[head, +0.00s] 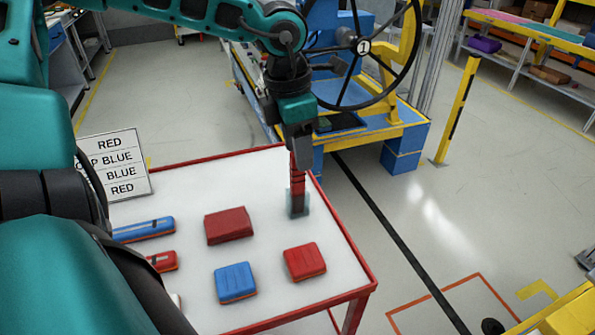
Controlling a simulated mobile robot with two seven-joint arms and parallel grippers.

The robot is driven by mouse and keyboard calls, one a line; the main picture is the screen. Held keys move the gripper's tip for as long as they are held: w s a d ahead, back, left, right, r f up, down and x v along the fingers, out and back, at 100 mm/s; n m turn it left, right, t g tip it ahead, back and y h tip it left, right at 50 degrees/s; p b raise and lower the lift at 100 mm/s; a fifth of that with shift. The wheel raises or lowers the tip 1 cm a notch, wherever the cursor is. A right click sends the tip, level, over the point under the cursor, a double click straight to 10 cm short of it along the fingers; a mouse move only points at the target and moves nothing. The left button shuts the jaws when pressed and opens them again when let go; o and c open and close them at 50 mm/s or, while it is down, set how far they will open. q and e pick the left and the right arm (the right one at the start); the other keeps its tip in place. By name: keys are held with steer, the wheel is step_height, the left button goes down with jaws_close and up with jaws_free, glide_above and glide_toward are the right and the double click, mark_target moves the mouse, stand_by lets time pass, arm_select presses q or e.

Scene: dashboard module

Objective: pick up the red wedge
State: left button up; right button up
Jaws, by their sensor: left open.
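The red wedge, as best I can tell, is the dark red plain block (229,226) lying on the white-topped table in the head view, left of the middle. My left gripper (298,208) points straight down over the right part of the table, to the right of the wedge and apart from it. Its jaws are open, and I see nothing held between them. Its height above the tabletop is hard to judge. My right gripper is not in view.
The red-edged table (338,272) also bears a red block (304,262), a blue block (235,282), a long blue piece (144,229) and a small red piece (162,261), partly hidden by my arm. A lettered sign (116,165) stands at the back left. A steering-wheel rig (362,50) stands behind.

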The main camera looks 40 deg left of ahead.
mark_target(299, 195)
arm_select(q)
steer(key=shift+w+f, duration=0.1)
steer(key=shift+f, duration=1.9)
jaws_close()
